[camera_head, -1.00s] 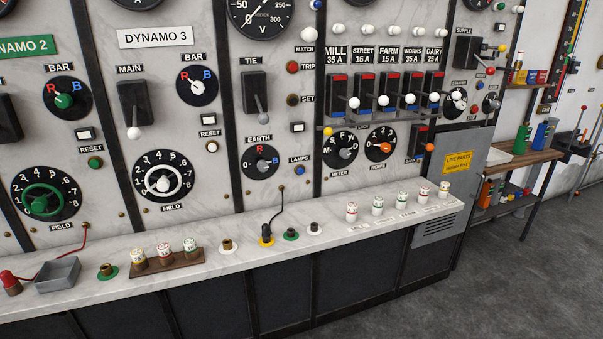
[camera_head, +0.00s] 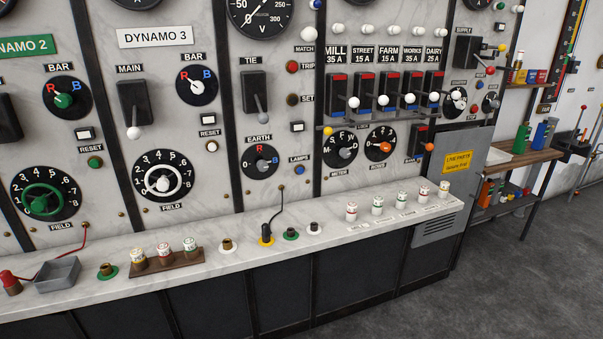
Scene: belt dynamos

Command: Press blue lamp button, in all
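Neither of my grippers shows in the head view.
A marble ledge (camera_head: 340,237) runs below the panel, with several fuses and sockets on it. A black cable (camera_head: 281,205) rises from a yellow-ringed plug left of the button. A grey box (camera_head: 58,274) stands at the left. Grey floor (camera_head: 480,290) is clear at right.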

